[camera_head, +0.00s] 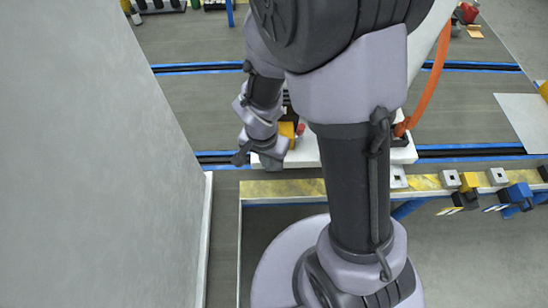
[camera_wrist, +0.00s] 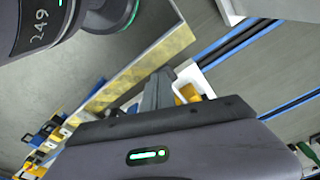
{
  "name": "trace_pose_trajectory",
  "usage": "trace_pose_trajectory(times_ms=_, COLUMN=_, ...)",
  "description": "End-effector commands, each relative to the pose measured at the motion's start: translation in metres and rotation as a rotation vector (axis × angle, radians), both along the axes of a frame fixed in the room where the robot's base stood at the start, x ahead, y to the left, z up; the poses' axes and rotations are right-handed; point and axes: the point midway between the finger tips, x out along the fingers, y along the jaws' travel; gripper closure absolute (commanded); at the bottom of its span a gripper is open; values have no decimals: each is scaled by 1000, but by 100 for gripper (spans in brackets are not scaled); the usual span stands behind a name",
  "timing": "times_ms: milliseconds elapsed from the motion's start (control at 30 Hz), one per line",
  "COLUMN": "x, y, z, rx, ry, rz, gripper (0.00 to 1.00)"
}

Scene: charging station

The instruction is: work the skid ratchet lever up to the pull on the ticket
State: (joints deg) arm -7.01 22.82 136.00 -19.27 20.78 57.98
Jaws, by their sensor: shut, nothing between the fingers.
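A white skid (camera_head: 398,154) stands on the floor rails, largely behind my arm. In the wrist view the white skid (camera_wrist: 190,74) and the yellow part (camera_wrist: 189,91) lie just beyond my fingers. My gripper (camera_head: 270,162) is at the skid's near left end; in the wrist view its fingers (camera_wrist: 158,88) are together and empty. I cannot tell whether they touch anything. I cannot make out the ratchet lever itself, and no ticket is readable.
A tall grey panel (camera_head: 120,160) stands close on the left. A worn yellow rail (camera_head: 280,189) runs in front of the skid, with yellow (camera_head: 468,181) and blue (camera_head: 518,193) blocks at right. An orange hose (camera_head: 436,70) drops to the skid. Blue-edged tracks (camera_head: 200,68) cross the floor.

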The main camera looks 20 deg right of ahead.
Motion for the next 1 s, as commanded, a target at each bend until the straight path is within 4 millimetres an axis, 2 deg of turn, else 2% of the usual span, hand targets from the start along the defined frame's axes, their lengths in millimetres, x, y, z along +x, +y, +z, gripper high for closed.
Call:
trace_pose_trajectory(times_ms=33, x=0, y=1, z=18, rx=1, ry=-3, rz=0, gripper=100)
trace_pose_trajectory(times_ms=100, x=-1, y=2, z=34, rx=1, ry=-3, rz=0, gripper=100)
trace_pose_trajectory(times_ms=200, x=-3, y=4, z=52, rx=1, ry=-2, rz=1, gripper=100)
trace_pose_trajectory(times_ms=333, x=-5, y=5, z=66, rx=0, ry=-1, rz=1, gripper=100)
trace_pose_trajectory(times_ms=1000, x=-5, y=5, z=71, rx=1, ry=-1, rz=1, gripper=100)
